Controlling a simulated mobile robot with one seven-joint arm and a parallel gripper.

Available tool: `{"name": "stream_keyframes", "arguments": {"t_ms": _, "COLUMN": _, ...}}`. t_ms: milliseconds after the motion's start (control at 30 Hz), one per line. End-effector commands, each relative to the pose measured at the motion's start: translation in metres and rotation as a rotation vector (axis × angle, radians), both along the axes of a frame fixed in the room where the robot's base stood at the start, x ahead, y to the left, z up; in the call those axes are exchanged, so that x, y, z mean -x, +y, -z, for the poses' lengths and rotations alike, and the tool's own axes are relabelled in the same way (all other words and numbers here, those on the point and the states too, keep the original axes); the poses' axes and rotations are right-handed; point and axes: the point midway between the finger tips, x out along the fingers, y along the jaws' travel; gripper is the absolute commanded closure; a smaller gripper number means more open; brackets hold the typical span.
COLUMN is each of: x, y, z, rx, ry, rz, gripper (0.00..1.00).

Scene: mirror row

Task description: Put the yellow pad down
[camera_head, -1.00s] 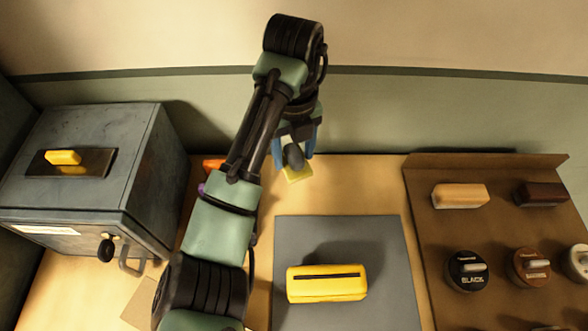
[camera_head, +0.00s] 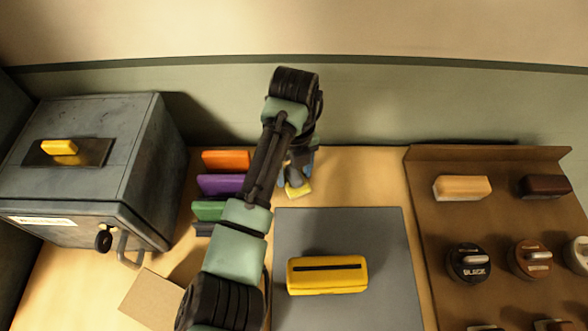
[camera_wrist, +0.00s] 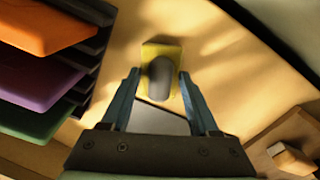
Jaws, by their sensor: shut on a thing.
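The yellow pad (camera_head: 299,190) is a small flat yellow block with a dark grey rounded grip on top. In the wrist view the pad (camera_wrist: 149,60) lies between the fingers, and the grey grip is between their tips. My gripper (camera_head: 297,172) is shut on the pad's grip, close to the wooden table behind the grey mat. In the wrist view my gripper (camera_wrist: 158,82) shows two blue fingers on either side of the grip. I cannot tell whether the pad's underside touches the table.
A rack of orange (camera_head: 226,160), purple (camera_head: 219,184) and green (camera_head: 208,210) pads stands left of my arm. A grey mat (camera_head: 390,235) holds a yellow slotted box (camera_head: 327,275). A brown board (camera_head: 420,215) with brushes and tins is on the right. A grey metal box (camera_head: 85,190) stands left.

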Motion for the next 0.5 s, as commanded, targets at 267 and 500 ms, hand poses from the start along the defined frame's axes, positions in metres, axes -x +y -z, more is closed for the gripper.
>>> {"name": "stream_keyframes", "arguments": {"t_ms": 267, "x": 0.0001, "y": -0.0001, "z": 0.0024, "rx": 0.0, "ry": 0.0, "rz": 0.0, "gripper": 0.09}}
{"name": "stream_keyframes", "arguments": {"t_ms": 500, "x": -0.0001, "y": -0.0002, "z": 0.0019, "rx": 0.0, "ry": 0.0, "rz": 0.0, "gripper": 0.09}}
